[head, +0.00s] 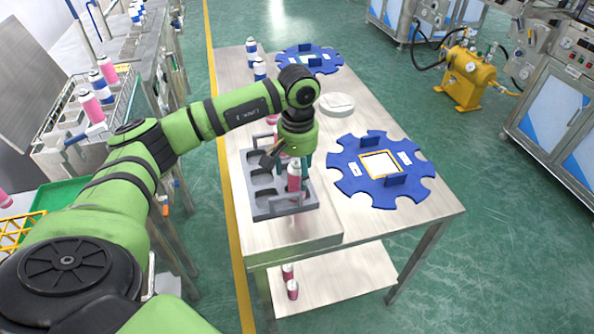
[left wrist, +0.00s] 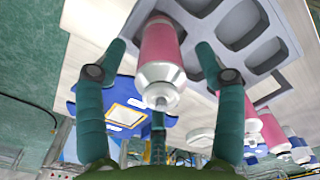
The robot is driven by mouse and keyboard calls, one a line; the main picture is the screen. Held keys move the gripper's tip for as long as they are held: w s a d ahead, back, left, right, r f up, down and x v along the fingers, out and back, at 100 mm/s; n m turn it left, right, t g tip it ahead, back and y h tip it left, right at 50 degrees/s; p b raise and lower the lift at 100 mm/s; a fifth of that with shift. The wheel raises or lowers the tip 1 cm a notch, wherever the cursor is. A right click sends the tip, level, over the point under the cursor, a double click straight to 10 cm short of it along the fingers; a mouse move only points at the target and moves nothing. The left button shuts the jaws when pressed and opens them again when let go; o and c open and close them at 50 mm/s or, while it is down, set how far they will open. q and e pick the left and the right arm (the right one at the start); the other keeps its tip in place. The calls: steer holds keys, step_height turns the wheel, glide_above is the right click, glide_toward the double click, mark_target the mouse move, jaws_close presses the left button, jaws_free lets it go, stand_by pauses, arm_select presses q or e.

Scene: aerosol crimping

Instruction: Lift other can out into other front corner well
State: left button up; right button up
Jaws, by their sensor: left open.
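A pink can with a silver top (head: 294,178) stands in the grey tray (head: 258,211), at its front right as seen in the head view. My left gripper (head: 291,156) is over this can, pointing down. In the left wrist view the same can (left wrist: 160,55) lies between the two green fingers of my open left gripper (left wrist: 161,48), with gaps visible on both sides. The tray (left wrist: 222,12) shows several empty wells beside the can. Another pink can (head: 272,119) shows behind my gripper, partly hidden. My right gripper is not in view.
A blue notched disc (head: 345,182) with upright blocks lies right of the tray. A white round piece (head: 337,102) and a second blue disc (head: 322,57) lie farther back. Blue-and-white cans (head: 260,68) stand near the table's far left edge. The table's front right is clear.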

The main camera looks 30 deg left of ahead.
arm_select(q)
step_height(320, 180, up, 11)
steer(key=shift+d+r, duration=0.1)
stand_by(0.6)
